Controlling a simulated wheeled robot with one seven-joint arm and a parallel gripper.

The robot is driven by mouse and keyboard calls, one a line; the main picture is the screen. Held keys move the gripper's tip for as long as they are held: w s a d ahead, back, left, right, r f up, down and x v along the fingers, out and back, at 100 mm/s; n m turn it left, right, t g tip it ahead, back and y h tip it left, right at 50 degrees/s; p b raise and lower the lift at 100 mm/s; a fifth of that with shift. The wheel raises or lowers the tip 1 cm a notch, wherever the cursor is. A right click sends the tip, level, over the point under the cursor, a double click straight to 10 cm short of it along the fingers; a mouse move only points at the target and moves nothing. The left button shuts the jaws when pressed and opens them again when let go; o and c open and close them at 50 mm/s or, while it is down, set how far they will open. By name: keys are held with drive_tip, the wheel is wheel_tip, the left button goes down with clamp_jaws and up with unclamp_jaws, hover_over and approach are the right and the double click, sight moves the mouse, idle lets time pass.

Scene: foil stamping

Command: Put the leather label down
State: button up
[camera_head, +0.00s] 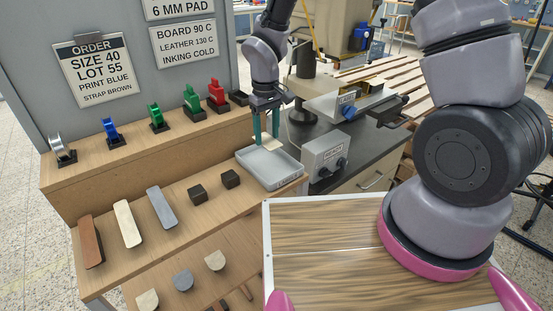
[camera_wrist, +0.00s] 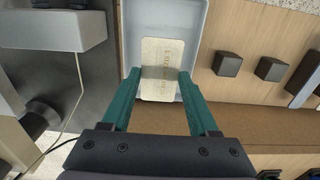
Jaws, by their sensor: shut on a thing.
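The leather label (camera_wrist: 162,68) is a flat cream piece with faint stamped marks. In the head view the label (camera_head: 268,146) is between the green fingers of my gripper (camera_head: 265,130). My gripper also shows in the wrist view (camera_wrist: 160,90), its two fingers at the label's near sides. The label is over a grey tray (camera_head: 272,180), whose wall also shows in the wrist view (camera_wrist: 130,22). I cannot tell whether the label touches the tray floor.
Two dark blocks (camera_head: 230,179) stand left of the tray, with three strips (camera_head: 128,224) further left. A shelf behind holds several coloured foil rolls (camera_head: 193,100). A grey control box (camera_head: 326,156) and a stamping machine (camera_head: 303,95) are close on the right.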

sight(268, 166)
wheel_tip(268, 166, down, 9)
drive_tip(key=shift+d+r, duration=0.1)
idle(0.3)
drive_tip(key=o, duration=1.4)
